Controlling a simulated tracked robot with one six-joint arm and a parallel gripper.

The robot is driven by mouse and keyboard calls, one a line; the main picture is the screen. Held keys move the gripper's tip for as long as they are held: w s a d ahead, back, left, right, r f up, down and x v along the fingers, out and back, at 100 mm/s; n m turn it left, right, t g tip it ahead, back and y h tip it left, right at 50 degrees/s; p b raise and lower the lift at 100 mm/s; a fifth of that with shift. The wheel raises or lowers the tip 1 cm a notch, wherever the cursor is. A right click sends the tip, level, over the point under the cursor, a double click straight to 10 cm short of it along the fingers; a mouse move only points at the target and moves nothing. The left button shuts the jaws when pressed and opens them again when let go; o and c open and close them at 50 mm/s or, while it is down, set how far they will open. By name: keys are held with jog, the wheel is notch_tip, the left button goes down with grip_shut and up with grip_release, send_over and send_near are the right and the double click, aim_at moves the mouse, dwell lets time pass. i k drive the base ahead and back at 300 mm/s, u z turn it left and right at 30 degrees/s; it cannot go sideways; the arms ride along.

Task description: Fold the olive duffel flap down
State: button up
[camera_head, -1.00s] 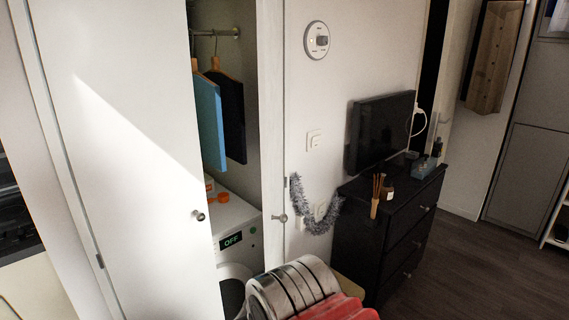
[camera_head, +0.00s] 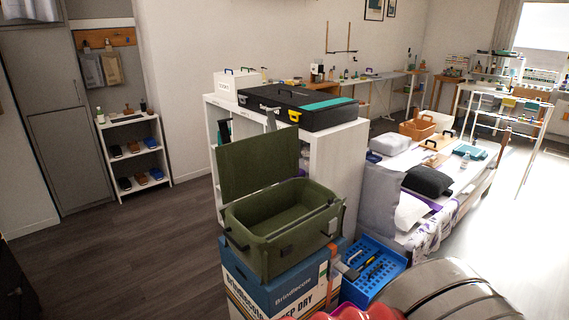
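The carton (camera_head: 272,292) holds up the duffel. A blue basket (camera_head: 373,272) with tools lies to its right. A white shelf unit (camera_head: 338,150) bearing a black case (camera_head: 297,106) stands behind. A bed (camera_head: 440,185) is at right. Dark floor (camera_head: 120,250) at left is clear.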

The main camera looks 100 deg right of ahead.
aim_at(247, 166)
jog(key=z, duration=2.3)
jog(key=i, duration=3.05)
